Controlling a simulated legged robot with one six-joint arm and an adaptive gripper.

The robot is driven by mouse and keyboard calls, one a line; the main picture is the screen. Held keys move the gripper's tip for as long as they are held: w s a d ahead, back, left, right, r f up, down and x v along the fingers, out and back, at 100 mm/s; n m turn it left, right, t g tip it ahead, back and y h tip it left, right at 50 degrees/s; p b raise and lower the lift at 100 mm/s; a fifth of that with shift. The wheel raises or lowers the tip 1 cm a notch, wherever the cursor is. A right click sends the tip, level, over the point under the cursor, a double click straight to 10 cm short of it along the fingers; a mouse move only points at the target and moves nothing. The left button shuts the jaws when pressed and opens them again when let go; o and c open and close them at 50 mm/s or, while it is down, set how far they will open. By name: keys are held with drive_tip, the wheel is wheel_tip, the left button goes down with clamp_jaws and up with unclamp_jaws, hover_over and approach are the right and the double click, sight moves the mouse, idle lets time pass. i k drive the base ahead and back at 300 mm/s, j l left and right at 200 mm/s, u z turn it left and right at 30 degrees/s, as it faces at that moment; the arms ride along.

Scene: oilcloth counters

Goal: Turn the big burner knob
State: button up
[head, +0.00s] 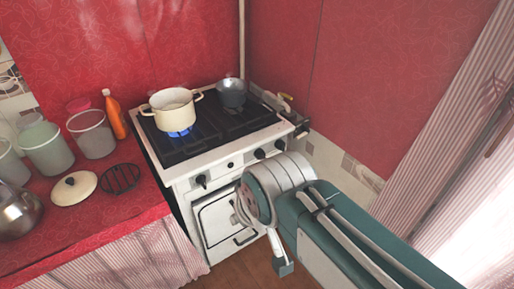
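The white stove (225,168) stands in the corner with a black hob on top. Its front panel carries dark knobs: a left knob (201,181), a smaller dark one (230,165), and two at the right (259,153) and (280,145). I cannot tell which belongs to the big burner. A cream pot (172,108) sits over a lit blue flame (180,132) at the hob's left. My arm reaches in from the lower right, in front of the stove. A grey end piece (283,265) hangs below it; the gripper's fingers cannot be made out.
A small dark pan (231,92) sits at the hob's back right. The red counter (117,217) at left holds a lid (74,188), a black trivet (120,178), canisters and an orange bottle (115,115). The oven door (222,218) is below the knobs.

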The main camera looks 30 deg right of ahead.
sight(259, 153)
drive_tip(key=z, duration=0.75)
